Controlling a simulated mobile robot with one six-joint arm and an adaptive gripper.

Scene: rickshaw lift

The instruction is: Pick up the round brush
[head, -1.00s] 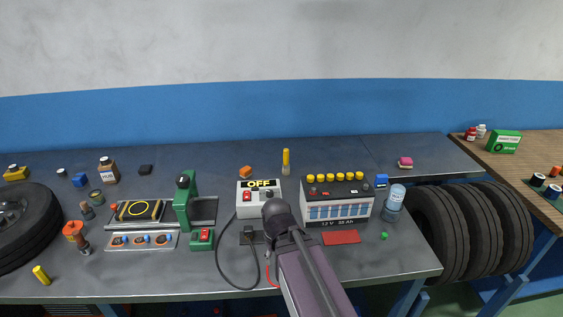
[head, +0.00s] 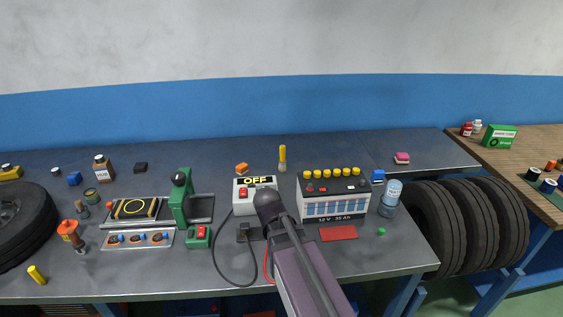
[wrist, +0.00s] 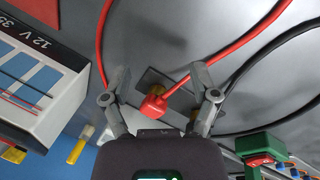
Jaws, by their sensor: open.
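What looks like the round brush (head: 282,158) stands upright at the back of the bench, with a yellow handle on top and a grey lower end. It stands behind the gap between the charger box and the battery. In the wrist view its yellow handle (wrist: 77,150) shows at the lower left, beyond the left finger. My gripper (wrist: 162,98) is open, its fingers spread, with nothing clasped. A red clamp (wrist: 155,105) on a dark plate shows between the fingers, apparently beyond them. In the head view my arm hides the gripper's fingers.
The charger box (head: 254,193) marked OFF and the large battery (head: 334,197) flank my arm. Black and red cables loop on the bench. A green press (head: 181,200) stands left, a water bottle (head: 391,196) right. Bare bench (head: 220,165) shows at the back left of the brush.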

